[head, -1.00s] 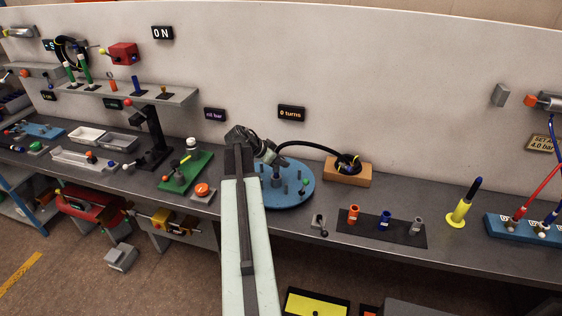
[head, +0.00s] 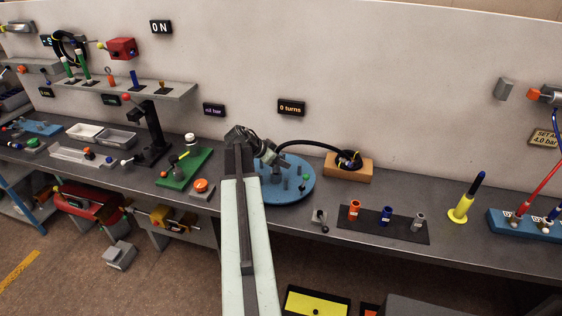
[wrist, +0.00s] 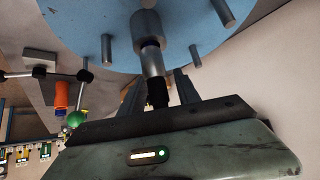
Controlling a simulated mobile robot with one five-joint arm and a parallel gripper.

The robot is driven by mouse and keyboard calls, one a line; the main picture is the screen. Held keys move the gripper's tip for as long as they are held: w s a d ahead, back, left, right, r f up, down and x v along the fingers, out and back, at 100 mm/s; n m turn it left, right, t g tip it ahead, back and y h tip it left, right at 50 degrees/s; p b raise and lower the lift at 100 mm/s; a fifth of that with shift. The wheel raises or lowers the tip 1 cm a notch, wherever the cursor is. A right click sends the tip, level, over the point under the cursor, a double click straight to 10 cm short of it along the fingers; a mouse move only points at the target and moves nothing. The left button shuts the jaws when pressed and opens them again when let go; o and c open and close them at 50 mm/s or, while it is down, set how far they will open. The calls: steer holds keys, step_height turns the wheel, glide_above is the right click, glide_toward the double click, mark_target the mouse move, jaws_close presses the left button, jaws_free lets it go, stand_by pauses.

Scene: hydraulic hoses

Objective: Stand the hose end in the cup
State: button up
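The black hose (head: 312,145) arches from a wooden block (head: 340,174) to my gripper (head: 268,152) above the blue round plate (head: 300,190). In the wrist view, the hose end (wrist: 152,62) is a silver fitting with a dark blue band, in line with the grey cup (wrist: 147,24) on the blue plate (wrist: 75,25). The fitting's tip meets the cup's mouth and seems to be in it; its depth is hidden. My gripper's dark fingers (wrist: 158,88) stand on either side of the black hose, with visible gaps, so it looks open around it.
Several pegs (wrist: 107,47) stand on the plate around the cup. A green ball (wrist: 76,118) and an orange cylinder (wrist: 61,96) show at left in the wrist view. A small lever box (head: 319,216) and a dark mat (head: 405,232) with coloured sockets lie to the plate's right.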

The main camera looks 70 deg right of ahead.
steer(key=shift+r, duration=0.1)
steer(key=p+v, duration=0.5)
steer(key=v, duration=0.2)
steer(key=shift+a+r, duration=0.2)
steer(key=shift+r, duration=0.05)
steer(key=shift+w+r+p, duration=0.1)
steer(key=shift+p, duration=0.3)
